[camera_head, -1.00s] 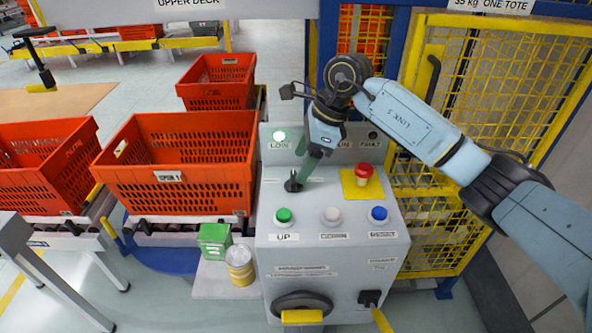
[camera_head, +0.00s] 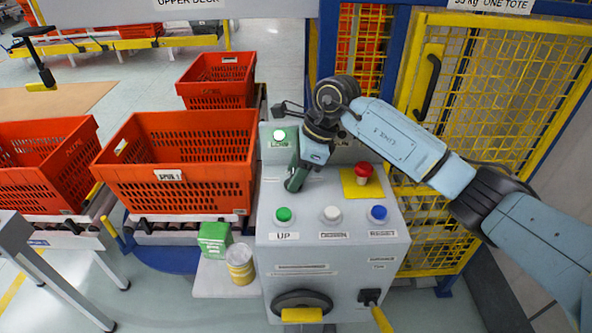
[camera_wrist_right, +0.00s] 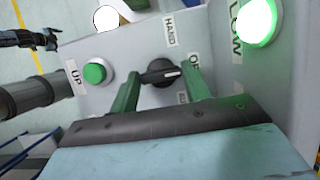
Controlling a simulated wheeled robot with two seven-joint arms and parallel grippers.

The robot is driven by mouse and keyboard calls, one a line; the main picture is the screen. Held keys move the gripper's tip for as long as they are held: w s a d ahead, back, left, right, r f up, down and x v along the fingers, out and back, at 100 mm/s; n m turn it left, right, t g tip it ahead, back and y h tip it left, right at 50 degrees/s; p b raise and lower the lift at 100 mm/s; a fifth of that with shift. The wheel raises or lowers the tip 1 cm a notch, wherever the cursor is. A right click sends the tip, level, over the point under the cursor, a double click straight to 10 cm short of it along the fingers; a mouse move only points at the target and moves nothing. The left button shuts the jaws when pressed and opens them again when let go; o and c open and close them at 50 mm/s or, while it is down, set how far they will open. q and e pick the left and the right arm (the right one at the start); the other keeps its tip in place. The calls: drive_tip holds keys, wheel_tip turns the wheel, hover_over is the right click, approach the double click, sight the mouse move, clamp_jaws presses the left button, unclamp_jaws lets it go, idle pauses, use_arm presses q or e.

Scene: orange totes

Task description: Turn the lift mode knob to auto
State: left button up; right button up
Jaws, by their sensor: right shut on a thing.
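The lift mode knob (camera_wrist_right: 160,72) is a black selector on the grey console (camera_head: 275,255). In the wrist view its white mark points right, toward a label starting with "O". A HAND label (camera_wrist_right: 169,31) sits above it; another label below is mostly hidden by a finger. My right gripper (camera_wrist_right: 159,85) has one green finger on each side of the knob and is shut on it. In the head view my right gripper (camera_head: 296,178) is down at the panel and hides the knob.
Near the knob are the green UP button (camera_head: 284,214), a white button (camera_head: 331,214), a blue RESET button (camera_head: 378,213) and a red mushroom button (camera_head: 363,170). A green lamp (camera_head: 280,135) is lit behind. Orange totes (camera_head: 180,186) stand left; a yellow mesh fence (camera_head: 440,218) stands right.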

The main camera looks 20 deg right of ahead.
drive_tip(key=shift+m, duration=0.3)
drive_tip(key=m, duration=0.1)
drive_tip(key=m+t, duration=0.1)
drive_tip(key=m, duration=0.1)
drive_tip(key=shift+s+m+t+h, duration=0.1)
drive_tip(key=shift+m+t+h, duration=0.2)
drive_tip(key=shift+a+m+t+h+b, duration=0.1)
drive_tip(key=shift+m+t+h+b, duration=0.25)
drive_tip(key=shift+m, duration=0.8)
drive_tip(key=shift+a+m+t+h+b, duration=0.1)
drive_tip(key=shift+m+t+h+b, duration=0.2)
drive_tip(key=shift+m, duration=0.85)
drive_tip(key=shift+o, duration=0.2)
drive_tip(key=o, duration=1)
drive_tip(key=shift+c, duration=0.2)
drive_tip(key=v, duration=1.3)
drive_tip(key=shift+r, duration=0.25)
drive_tip(key=shift+s, duration=0.1)
